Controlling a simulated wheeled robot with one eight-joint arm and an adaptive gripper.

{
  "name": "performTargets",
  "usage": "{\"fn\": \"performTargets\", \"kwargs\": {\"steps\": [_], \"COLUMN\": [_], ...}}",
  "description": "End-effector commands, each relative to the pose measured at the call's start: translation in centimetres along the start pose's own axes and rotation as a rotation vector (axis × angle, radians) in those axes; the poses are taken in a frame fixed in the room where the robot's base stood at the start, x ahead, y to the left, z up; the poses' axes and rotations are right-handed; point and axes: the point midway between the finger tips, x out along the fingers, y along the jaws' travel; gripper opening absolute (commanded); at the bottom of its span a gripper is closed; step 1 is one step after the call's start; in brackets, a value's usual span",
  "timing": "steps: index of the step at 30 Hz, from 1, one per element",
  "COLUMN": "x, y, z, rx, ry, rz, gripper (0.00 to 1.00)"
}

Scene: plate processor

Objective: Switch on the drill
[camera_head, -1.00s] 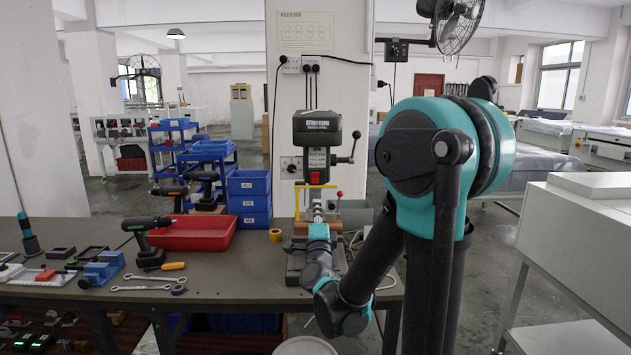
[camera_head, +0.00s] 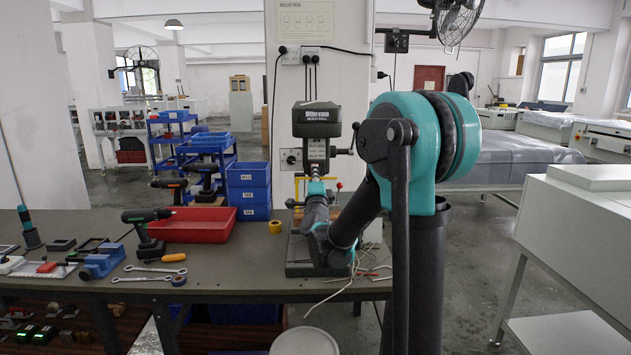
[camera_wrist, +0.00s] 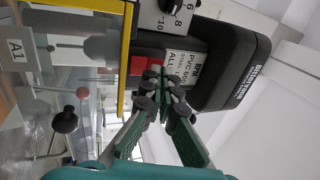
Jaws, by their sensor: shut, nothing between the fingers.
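The drill (camera_head: 317,118) is a dark bench drill press on the work table, with a pale label on its front. In the wrist view it appears turned on its side, with its dark head (camera_wrist: 232,65) and pale label (camera_wrist: 185,58). A red panel (camera_wrist: 142,66) sits beside the label, partly hidden by my fingers. My gripper (camera_wrist: 160,76) is shut and empty, its fingertips in front of the red panel and label edge. I cannot tell whether they touch. In the head view my wrist covers the drill's lower front.
A yellow guard bar (camera_wrist: 126,50) and a numbered dial (camera_wrist: 166,16) are close to my fingers. A lever with a dark knob (camera_wrist: 64,121) stands lower left. On the table, a red tray (camera_head: 192,226), a cordless drill (camera_head: 146,229) and wrenches (camera_head: 155,271) lie left.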

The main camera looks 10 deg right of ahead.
Motion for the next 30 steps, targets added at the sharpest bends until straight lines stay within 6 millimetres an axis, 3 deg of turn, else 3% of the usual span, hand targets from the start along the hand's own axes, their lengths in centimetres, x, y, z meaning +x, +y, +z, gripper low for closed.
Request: {"fn": "performTargets", "kwargs": {"steps": [14, 18, 30], "x": [0.7, 1.7, 1.1], "y": [0.0, -0.4, -0.5], "z": [0.0, -0.1, -0.2], "rx": [-0.001, -0.001, -0.001], "ry": [0.0, 0.001, 0.001], "rz": [0.0, 0.0, 0.0], "gripper": [0.0, 0.0, 0.0]}}
